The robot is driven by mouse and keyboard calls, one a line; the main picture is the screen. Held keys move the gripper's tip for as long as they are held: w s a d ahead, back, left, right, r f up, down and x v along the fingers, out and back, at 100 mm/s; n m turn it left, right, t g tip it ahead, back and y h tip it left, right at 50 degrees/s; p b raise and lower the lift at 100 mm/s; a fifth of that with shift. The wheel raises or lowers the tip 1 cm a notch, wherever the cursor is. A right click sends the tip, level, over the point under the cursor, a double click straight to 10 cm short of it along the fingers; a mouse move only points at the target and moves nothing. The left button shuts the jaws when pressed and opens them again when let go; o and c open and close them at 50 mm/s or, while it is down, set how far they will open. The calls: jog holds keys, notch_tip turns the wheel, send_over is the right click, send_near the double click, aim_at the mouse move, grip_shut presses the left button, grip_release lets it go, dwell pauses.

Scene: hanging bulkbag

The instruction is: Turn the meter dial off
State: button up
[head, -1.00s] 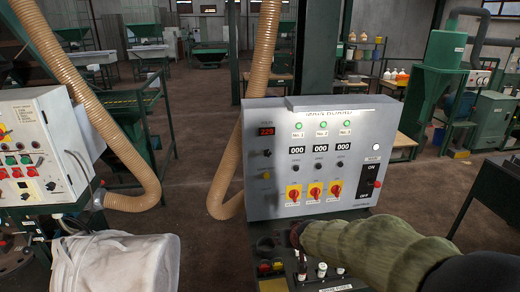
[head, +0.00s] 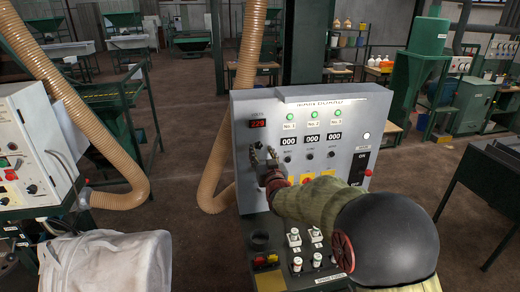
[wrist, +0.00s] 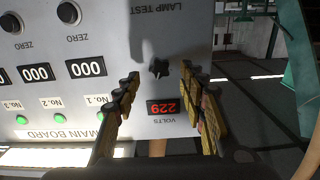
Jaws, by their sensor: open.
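The meter dial, a small black knob (wrist: 158,68), sits on the grey main board (head: 355,108) beside the red volts display reading 229 (wrist: 168,107). In the wrist view the board appears upside down. My gripper (wrist: 158,82) is open, its two yellow-and-black fingers on either side of the dial in that view. I cannot tell whether either fingertip touches the dial or board. In the head view my gripper (head: 263,160) is at the board's left part, below the display (head: 258,123), and covers most or all of the dial.
Three counters (head: 312,138) and black zero knobs (head: 310,155) lie right of the dial. My arm partly hides the yellow-and-red switches below. A lower console (head: 265,270) carries more switches. A white sack (head: 105,262), a ribbed hose (head: 240,100) and a white control box (head: 35,145) stand left.

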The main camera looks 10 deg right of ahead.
aim_at(259, 146)
jog(key=shift+w, duration=1.4)
jog(key=shift+c, duration=0.5)
grip_shut()
